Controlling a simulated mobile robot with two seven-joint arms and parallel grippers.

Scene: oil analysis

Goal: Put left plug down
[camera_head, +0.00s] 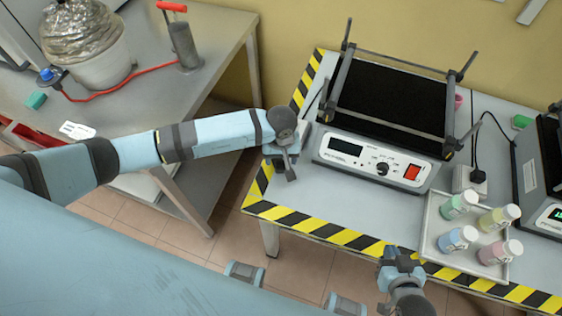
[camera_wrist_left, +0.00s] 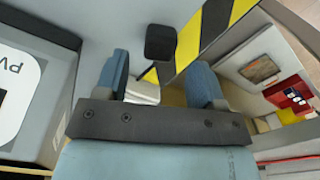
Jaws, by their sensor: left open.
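My left gripper (camera_head: 287,165) is at the left edge of the striped table, beside the left shaker. In the left wrist view its two blue-grey fingers (camera_wrist_left: 160,70) are apart, so it is open. A dark block (camera_wrist_left: 160,42), seemingly the left plug, shows just beyond and between the fingertips, close to the yellow-black edge stripe. I cannot tell if it touches a finger. A small white piece (camera_wrist_left: 143,92) shows between the fingers. In the head view the gripper hides most of this spot. My right gripper (camera_head: 400,258) is at the front table edge; its finger opening is unclear.
The left shaker (camera_head: 372,165) stands right of my left gripper. A white socket (camera_head: 470,181) with a dark plug and cable is further right. A tray (camera_head: 432,225) holds several capped bottles. A second device (camera_head: 540,175) stands at the right. A side table (camera_head: 150,100) is at the left.

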